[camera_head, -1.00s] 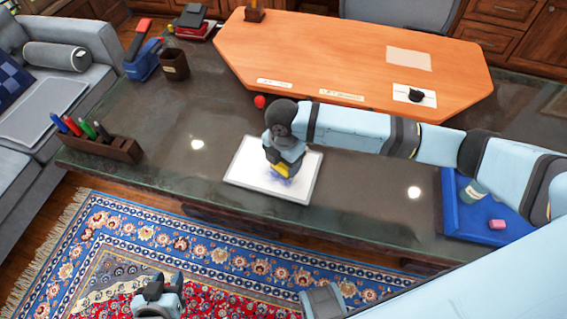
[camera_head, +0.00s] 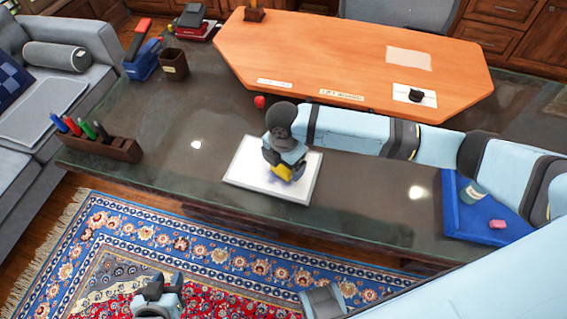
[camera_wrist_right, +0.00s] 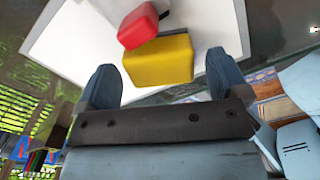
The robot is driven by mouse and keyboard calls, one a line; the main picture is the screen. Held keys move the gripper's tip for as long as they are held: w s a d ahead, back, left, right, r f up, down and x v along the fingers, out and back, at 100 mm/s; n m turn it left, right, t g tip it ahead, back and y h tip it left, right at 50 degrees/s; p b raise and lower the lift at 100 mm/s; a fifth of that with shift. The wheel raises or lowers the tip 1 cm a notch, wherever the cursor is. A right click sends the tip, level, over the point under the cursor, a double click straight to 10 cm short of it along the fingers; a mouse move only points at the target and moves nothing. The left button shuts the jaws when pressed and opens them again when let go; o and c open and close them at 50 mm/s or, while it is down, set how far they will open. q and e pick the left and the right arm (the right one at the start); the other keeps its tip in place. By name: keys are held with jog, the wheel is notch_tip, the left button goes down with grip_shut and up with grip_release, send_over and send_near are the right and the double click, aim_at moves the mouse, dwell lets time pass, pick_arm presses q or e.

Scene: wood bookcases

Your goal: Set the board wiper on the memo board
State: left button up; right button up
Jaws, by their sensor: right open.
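The white memo board (camera_head: 245,179) lies flat near the desk's front edge and fills much of the right wrist view (camera_wrist_right: 75,45). The board wiper (camera_wrist_right: 158,58) shows there as a yellow block with a red part overlapping its upper edge. In the head view the yellow wiper (camera_head: 283,173) is over the board, partly hidden by my right gripper (camera_head: 287,170). That gripper is open. In the wrist view its fingers (camera_wrist_right: 160,80) stand on either side of the yellow block with gaps. My left gripper (camera_head: 160,284) hangs over the rug, away from the desk.
A blue tray (camera_head: 458,218) with a pink block is at the right. A pen holder (camera_head: 105,146) stands at the left end, a dark cup (camera_head: 174,66) behind it. A small red object (camera_head: 260,102) lies behind the board. Dark desk left of the board is clear.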

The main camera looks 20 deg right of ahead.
notch_tip(320, 180, up, 11)
jog(key=shift+r+p, duration=0.2)
jog(key=shift+p, duration=0.2)
dwell(0.4)
